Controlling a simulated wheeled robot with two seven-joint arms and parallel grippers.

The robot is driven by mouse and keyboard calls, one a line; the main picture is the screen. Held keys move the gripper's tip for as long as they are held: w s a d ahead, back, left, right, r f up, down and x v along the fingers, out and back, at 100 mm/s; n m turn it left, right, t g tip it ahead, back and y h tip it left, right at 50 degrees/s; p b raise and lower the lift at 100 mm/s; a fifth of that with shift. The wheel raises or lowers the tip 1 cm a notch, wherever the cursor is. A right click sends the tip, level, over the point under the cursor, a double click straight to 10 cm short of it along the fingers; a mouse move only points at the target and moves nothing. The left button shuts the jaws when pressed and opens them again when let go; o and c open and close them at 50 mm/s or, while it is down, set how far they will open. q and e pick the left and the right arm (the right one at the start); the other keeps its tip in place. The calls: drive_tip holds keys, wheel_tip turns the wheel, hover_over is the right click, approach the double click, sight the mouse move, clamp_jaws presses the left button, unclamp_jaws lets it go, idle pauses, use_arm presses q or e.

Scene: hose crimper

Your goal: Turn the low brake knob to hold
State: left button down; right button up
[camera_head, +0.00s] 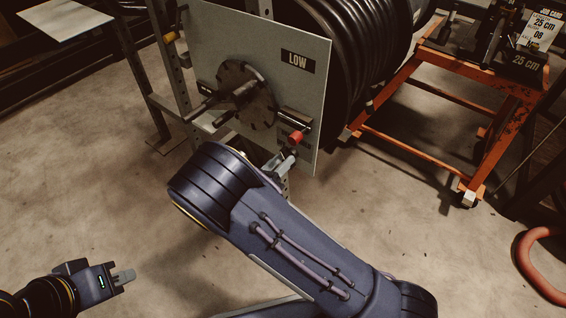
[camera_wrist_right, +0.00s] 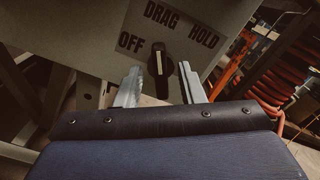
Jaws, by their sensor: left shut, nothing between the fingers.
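The low brake knob (camera_wrist_right: 161,64) is black with a white pointer line, on a grey plate in the right wrist view. Its line points about straight up, toward the DRAG label (camera_wrist_right: 165,14). The OFF label (camera_wrist_right: 130,42) is to its left and the HOLD label (camera_wrist_right: 203,37) to its right. My right gripper (camera_wrist_right: 159,86) is open, one finger on each side of the knob; contact cannot be told. In the head view my right gripper (camera_head: 281,161) is at the lower edge of the LOW panel (camera_head: 262,62), partly hidden by my arm. My left gripper (camera_head: 124,277) is shut and empty, low at the left.
A red-ended part (camera_head: 296,137) sticks out near the panel's lower right. A reel of black hose (camera_head: 350,50) is behind the panel. An orange cart (camera_head: 450,150) stands right, and a red hose (camera_head: 537,265) is at the far right. The floor around my left gripper is clear.

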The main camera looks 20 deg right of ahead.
drive_tip(key=shift+w+d, duration=0.4)
drive_tip(key=shift+d, duration=0.15)
drive_tip(key=c, duration=0.6)
